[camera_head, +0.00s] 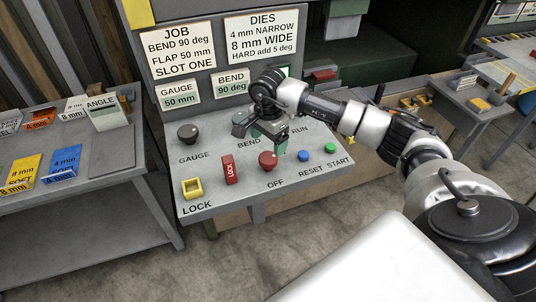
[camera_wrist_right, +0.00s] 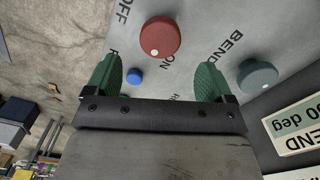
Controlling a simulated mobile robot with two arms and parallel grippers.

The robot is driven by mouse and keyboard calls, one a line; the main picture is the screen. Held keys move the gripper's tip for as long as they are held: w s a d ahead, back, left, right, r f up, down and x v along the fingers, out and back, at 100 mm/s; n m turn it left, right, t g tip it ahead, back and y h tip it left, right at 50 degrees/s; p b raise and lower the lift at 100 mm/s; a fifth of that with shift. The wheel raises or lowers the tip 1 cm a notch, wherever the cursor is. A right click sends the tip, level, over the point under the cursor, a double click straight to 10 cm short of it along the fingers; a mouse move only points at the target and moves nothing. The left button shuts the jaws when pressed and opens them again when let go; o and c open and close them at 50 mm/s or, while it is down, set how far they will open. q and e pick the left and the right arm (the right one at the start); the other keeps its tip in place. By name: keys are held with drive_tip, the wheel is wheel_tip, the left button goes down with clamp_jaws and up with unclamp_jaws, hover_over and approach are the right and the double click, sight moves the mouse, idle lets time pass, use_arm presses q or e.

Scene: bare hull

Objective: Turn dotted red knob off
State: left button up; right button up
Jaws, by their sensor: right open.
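The red knob (camera_head: 267,160) stands on the sloping grey panel, with OFF printed at its front side. In the right wrist view the red knob (camera_wrist_right: 161,35) shows a white dot on the side facing my gripper, near the letters ON. OFF is toward the upper left there. My right gripper (camera_head: 266,136) is above the panel, just behind the knob. In the wrist view my right gripper (camera_wrist_right: 158,77) has its green pads wide apart with nothing between them; the knob lies beyond the fingertips. My left gripper is not in view.
A blue RESET button (camera_head: 303,154) and green START button (camera_head: 330,148) are right of the knob. The teal BEND knob (camera_wrist_right: 257,76) is close to my gripper.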

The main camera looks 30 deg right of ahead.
sight(268, 157)
wheel_tip(268, 157, down, 6)
drive_tip(key=shift+r+p, duration=0.1)
drive_tip(key=shift+p, duration=0.95)
drive_tip(key=shift+f, duration=0.85)
drive_tip(key=c, duration=0.9)
